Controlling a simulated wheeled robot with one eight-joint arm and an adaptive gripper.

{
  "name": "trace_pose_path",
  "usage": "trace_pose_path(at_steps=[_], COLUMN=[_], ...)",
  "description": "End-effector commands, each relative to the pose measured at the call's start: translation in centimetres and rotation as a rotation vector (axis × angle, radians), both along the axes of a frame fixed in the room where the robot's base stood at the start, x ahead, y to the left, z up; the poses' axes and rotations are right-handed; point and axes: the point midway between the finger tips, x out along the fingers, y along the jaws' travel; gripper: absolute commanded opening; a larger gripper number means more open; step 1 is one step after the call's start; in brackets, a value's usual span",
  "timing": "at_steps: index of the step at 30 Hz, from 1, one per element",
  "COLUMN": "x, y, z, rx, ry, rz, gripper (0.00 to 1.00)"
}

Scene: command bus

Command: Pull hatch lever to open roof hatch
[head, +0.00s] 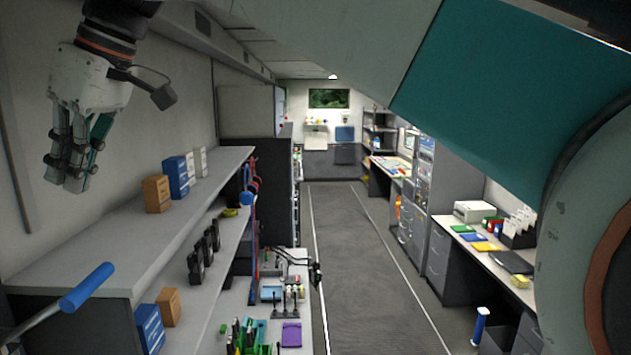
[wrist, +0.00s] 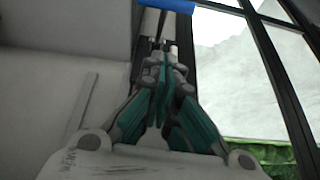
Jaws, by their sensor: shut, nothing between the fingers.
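A lever with a blue handle (head: 87,288) and a grey shaft stands out at the lower left in the head view. My gripper (head: 68,182) hangs at the upper left in that view, fingers pointing down, above the lever in the picture and apart from it. In the wrist view my gripper (wrist: 168,52) is shut with nothing between its fingers. A blue bar (wrist: 166,5) on pale rods shows just past the fingertips there, cut off by the top edge. I cannot tell whether it touches them. I cannot make out a roof hatch in either view.
A grey shelf (head: 112,250) with small boxes runs along the left wall. A bench with tools and a purple item (head: 291,334) lies below it. The aisle floor (head: 355,270) is clear. A window (wrist: 225,80) with a dark frame is at the right in the wrist view.

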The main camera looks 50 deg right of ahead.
Motion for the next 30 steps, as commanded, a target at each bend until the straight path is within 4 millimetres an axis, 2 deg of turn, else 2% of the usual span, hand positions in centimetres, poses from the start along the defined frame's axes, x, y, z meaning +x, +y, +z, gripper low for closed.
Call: trace_pose_path(at_steps=[4, 8, 22, 30], x=[-0.6, -0.2, 2.3, 1.4], y=[-0.1, 0.3, 2.9, 1.9], z=[0.2, -0.9, -8.9, -11.9], rx=[-0.036, -0.037, -0.035, -0.034], ry=[-0.001, -0.002, -0.003, -0.003], rz=[0.058, 0.06, 0.059, 0.056], gripper=[0.0, 0.0, 0.0, 0.0])
